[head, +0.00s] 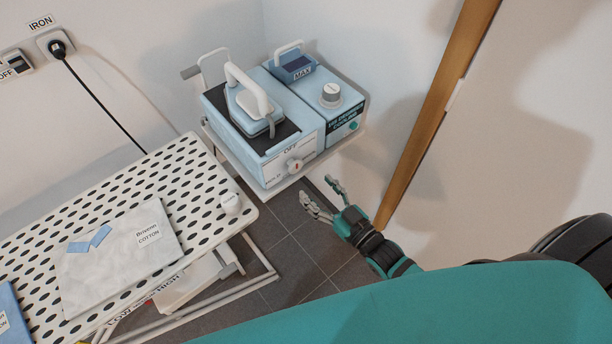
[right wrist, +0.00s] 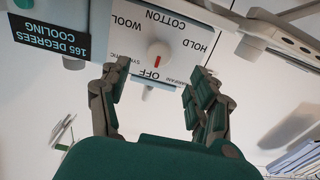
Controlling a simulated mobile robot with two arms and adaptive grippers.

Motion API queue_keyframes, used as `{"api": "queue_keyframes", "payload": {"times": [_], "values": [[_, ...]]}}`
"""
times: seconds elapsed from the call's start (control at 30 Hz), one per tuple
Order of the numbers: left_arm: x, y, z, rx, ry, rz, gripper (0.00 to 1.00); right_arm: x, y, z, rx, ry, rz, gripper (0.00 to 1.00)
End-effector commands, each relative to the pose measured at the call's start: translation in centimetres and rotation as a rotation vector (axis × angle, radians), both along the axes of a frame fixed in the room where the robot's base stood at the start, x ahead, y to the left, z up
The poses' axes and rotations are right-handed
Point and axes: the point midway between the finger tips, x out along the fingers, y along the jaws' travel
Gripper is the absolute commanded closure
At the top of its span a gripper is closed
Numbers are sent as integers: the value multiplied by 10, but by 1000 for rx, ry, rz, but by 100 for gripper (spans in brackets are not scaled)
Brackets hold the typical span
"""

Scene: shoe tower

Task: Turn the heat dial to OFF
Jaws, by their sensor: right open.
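The heat dial (head: 294,166) is a white knob with a red mark on the front of the blue and white iron station (head: 216,101). In the right wrist view the dial (right wrist: 158,52) has its red mark on the side nearest the word OFF; exact alignment is hard to tell. HOLD, COTTON, WOOL and a partly hidden SYNTHETIC label surround it. My right gripper (head: 317,187) is open and empty, in front of and below the dial, apart from it. In the right wrist view its fingers (right wrist: 154,88) flank the dial's lower side. My left gripper is not in view.
The iron (head: 252,104) rests on the station. Beside it, a unit with a grey knob (head: 331,94) carries a sign (head: 345,123) reading 165 degrees cooling. A perforated ironing board (head: 190,160) with a folded cloth (head: 115,262) lies left. A wooden post (head: 437,110) stands right.

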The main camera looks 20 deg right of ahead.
Motion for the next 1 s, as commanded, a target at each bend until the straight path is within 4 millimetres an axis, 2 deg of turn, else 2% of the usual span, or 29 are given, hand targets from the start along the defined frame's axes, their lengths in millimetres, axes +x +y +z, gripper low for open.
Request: {"api": "queue_keyframes", "payload": {"times": [0.1,0.3,0.87,0.93,1.0], "values": [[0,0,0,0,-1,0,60,-20,-7,-1,-1,2,0,37],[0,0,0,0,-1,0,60,-34,-13,0,0,0,0,37],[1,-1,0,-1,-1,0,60,-36,-13,0,0,1,0,37],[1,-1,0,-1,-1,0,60,-36,-14,-5,-5,11,-4,37],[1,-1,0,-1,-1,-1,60,-36,-17,-21,-19,47,-15,37]]}}
